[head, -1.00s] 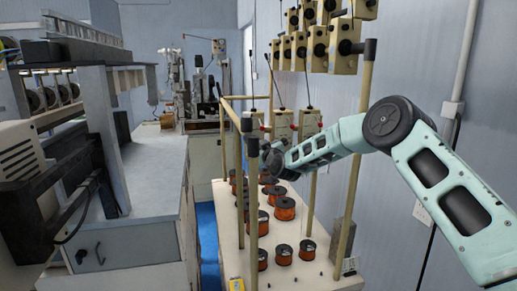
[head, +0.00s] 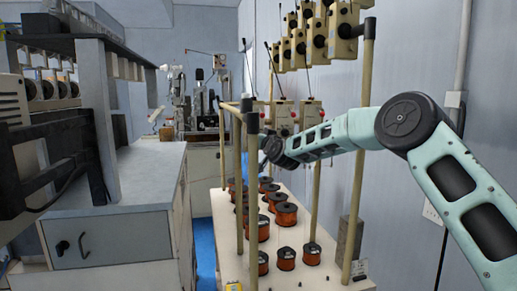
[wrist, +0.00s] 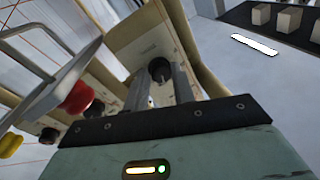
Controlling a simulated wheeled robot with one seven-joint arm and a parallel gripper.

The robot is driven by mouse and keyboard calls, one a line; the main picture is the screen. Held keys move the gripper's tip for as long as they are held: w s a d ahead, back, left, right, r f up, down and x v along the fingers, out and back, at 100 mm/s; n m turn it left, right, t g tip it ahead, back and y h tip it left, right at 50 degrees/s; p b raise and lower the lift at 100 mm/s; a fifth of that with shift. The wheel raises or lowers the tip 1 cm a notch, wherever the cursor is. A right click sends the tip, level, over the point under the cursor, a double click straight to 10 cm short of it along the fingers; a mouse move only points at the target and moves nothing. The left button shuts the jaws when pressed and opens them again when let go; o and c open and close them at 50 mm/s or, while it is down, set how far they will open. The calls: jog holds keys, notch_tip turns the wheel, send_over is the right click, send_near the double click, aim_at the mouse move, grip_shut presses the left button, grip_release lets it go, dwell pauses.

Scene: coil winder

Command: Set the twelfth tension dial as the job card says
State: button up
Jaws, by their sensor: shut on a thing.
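My gripper (wrist: 159,88) points at a beige tension box (wrist: 140,45) in the wrist view. Its two grey fingers are shut on a black dial knob (wrist: 160,69) on the box's face. In the head view my arm reaches in from the right, and its end (head: 270,147) is among the posts of the spool rack. The fingers cannot be made out there. Several beige tension boxes with black dials (head: 320,41) hang in rows at the top. Lower boxes (head: 310,113) stand behind my wrist. No dial marks or job card text can be read.
A rack shelf (head: 325,277) with several copper wire spools (head: 286,215) stands below my arm, with upright posts (head: 357,200) around it. The wrist view shows a red knob (wrist: 80,97) and a metal bracket (wrist: 50,75) left of my fingers. A grey bench (head: 150,178) is at left.

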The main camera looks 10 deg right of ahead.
jog(key=shift+m+b, duration=0.5)
jog(key=o, duration=0.7)
jog(key=shift+s, duration=0.1)
jog(key=s+b, duration=0.2)
jog(key=s, duration=0.3)
jog(key=s+d+f+b, duration=0.1)
jog(key=s+b, duration=0.1)
jog(key=s, duration=0.4)
jog(key=s+d+b, duration=0.1)
jog(key=s+b, duration=0.2)
jog(key=s, duration=0.3)
jog(key=shift+f, duration=0.35)
